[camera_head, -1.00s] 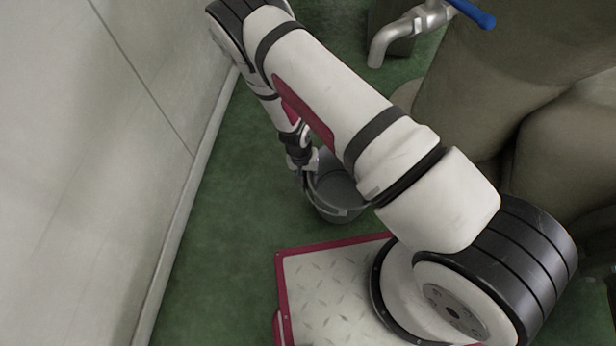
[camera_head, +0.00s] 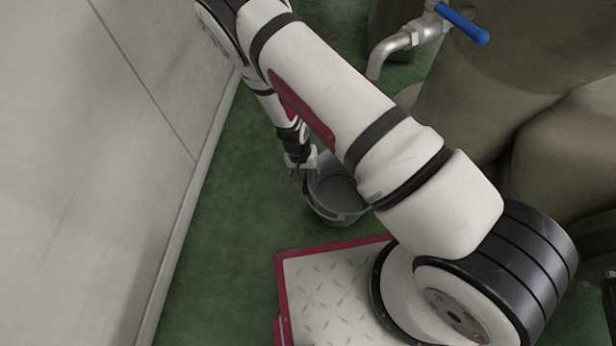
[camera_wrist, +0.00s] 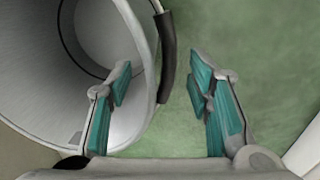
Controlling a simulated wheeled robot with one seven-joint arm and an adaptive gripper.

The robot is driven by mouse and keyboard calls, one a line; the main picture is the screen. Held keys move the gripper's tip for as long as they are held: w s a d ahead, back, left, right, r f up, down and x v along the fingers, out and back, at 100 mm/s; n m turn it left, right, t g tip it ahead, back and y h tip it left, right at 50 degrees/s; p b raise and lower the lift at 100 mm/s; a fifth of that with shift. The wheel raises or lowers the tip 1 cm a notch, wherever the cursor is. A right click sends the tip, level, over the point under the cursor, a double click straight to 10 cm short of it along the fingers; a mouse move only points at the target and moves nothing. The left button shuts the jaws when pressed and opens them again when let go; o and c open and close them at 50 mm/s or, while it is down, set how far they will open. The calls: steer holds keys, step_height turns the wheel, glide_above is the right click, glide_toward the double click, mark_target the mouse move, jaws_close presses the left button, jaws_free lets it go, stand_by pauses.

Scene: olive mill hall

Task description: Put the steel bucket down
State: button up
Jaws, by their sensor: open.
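The steel bucket (camera_head: 337,212) stands upright on the green floor, just beyond the front edge of my base; my arm hides part of its right side. In the wrist view the bucket (camera_wrist: 112,35) fills the left, its open mouth showing. Its handle with a dark grip (camera_wrist: 167,60) shows in the gap between my fingertips, not clamped. My gripper (camera_head: 299,168) is at the left side of the bucket's rim. In the wrist view my gripper (camera_wrist: 164,72) is open, the left finger overlapping the bucket's mouth and the right finger over bare floor.
A pale wall (camera_head: 130,130) runs along the left. A metal tap (camera_head: 400,42) with a blue lever (camera_head: 463,24) is at the top. Large brownish rounded shapes (camera_head: 540,60) fill the right. Green floor (camera_head: 225,215) is free between the wall and the bucket.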

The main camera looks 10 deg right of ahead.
step_height(320, 180, up, 8)
steer(key=a+p, duration=0.1)
steer(key=p, duration=0.1)
steer(key=shift+w+f+p, duration=0.15)
steer(key=shift+f+p, duration=0.05)
steer(key=shift+p, duration=0.15)
steer(key=w+a+r+y, duration=0.1)
steer(key=a+r+y, duration=0.25)
steer(key=r, duration=1.55)
steer(key=s+d+r+n+y, duration=0.1)
steer(key=s+r, duration=0.1)
steer(key=r, duration=0.6)
steer(key=s+d+r+n, duration=0.1)
steer(key=s+r, duration=0.1)
steer(key=r, duration=0.5)
steer(key=s+d+r+n, duration=0.1)
steer(key=s+d+r, duration=0.5)
steer(key=s+r, duration=0.6)
steer(key=s+d+r+h, duration=0.1)
steer(key=s+d+r, duration=0.1)
steer(key=s+d, duration=0.2)
steer(key=s+d+r+h, duration=0.2)
steer(key=s+d, duration=0.2)
steer(key=s, duration=0.6)
steer(key=shift+s, duration=0.25)
